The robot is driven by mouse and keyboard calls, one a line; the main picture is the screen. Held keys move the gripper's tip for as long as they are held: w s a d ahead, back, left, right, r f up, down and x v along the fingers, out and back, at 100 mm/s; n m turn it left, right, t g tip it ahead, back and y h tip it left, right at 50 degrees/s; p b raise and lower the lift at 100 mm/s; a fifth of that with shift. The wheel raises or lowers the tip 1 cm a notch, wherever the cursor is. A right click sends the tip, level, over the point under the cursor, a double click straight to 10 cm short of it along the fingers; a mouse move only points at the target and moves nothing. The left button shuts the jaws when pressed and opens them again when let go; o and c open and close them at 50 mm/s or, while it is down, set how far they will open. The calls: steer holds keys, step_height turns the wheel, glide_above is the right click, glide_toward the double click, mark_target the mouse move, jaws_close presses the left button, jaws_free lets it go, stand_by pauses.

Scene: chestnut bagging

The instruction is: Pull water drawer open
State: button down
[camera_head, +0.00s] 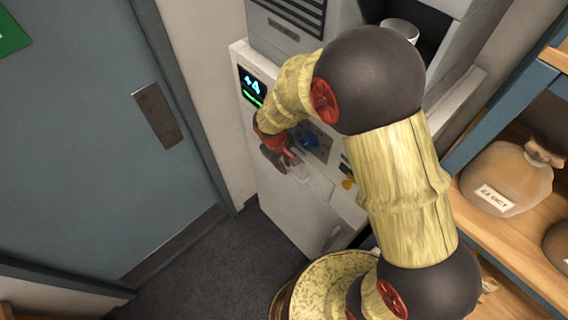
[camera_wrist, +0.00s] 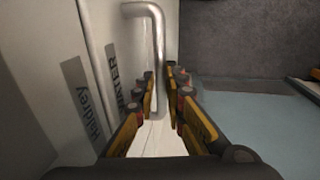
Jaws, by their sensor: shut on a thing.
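A metal bar handle (camera_wrist: 157,45) stands out from a pale panel (camera_wrist: 105,25) in the wrist view. The panel carries dark labels with lettering, one reading "Haldrey", the other partly hidden. My gripper (camera_wrist: 164,85) has its fingers on both sides of the handle and is shut on it. In the head view my gripper (camera_head: 281,160) is at the front of a light grey machine (camera_head: 310,212), below its lit display (camera_head: 252,86). My arm and gripper hide much of the machine's front there. I cannot tell how far the drawer stands out.
A blue-grey door (camera_head: 80,130) is on the left, with dark floor (camera_head: 205,275) between it and the machine. A wooden shelf (camera_head: 545,245) with a labelled tan bag (camera_head: 505,175) stands on the right. A white cup (camera_head: 400,32) is up on the machine.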

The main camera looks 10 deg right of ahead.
steer(key=shift+a, duration=0.1)
stand_by(0.3)
steer(key=s+a+b, duration=0.2)
steer(key=s+a, duration=0.4)
steer(key=a, duration=0.3)
steer(key=s+a+b, duration=0.3)
steer(key=s+a, duration=0.4)
steer(key=a, duration=0.3)
steer(key=shift+a, duration=0.15)
steer(key=c, duration=1.9)
jaws_free()
steer(key=shift+o, duration=0.3)
step_height(320, 180, up, 12)
steer(key=s+a, duration=0.1)
steer(key=a, duration=0.1)
steer(key=shift+s, duration=0.15)
steer(key=shift+f, duration=0.15)
